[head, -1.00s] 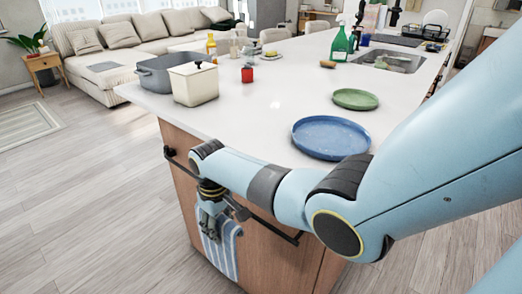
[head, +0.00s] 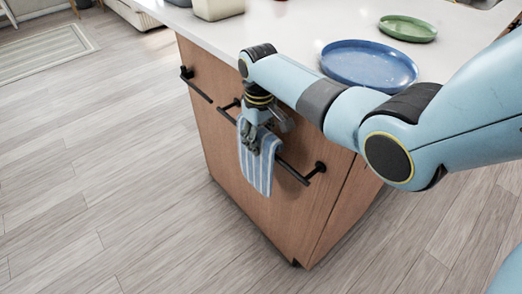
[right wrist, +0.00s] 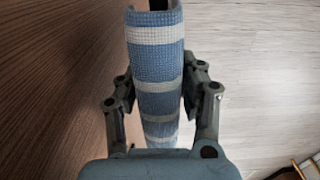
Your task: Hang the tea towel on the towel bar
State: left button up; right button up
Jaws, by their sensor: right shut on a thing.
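The tea towel (head: 257,172), striped blue and white, hangs at the black towel bar (head: 292,173) on the wood end panel of the island. It covers a stretch of the bar; how its back side lies cannot be seen. My right gripper (head: 252,146) is shut on the towel near its upper part, close to the bar. In the right wrist view the towel (right wrist: 158,72) runs between the two fingers, curved at its far end. My left gripper is not in view.
A second short black bar (head: 196,86) is on the panel to the left. A blue plate (head: 369,64) and a green plate (head: 408,28) lie on the white countertop (head: 285,32), near my right arm. The wood floor (head: 110,170) left of the island is clear.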

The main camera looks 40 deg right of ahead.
aim_at(259, 160)
notch_tip(259, 160, down, 3)
jog(key=shift+f+b, duration=0.2)
jog(key=shift+b, duration=1.05)
jog(key=shift+f, duration=0.15)
jog(key=o, duration=1.1)
jog(key=shift+o, duration=0.2)
jog(key=shift+f, duration=0.1)
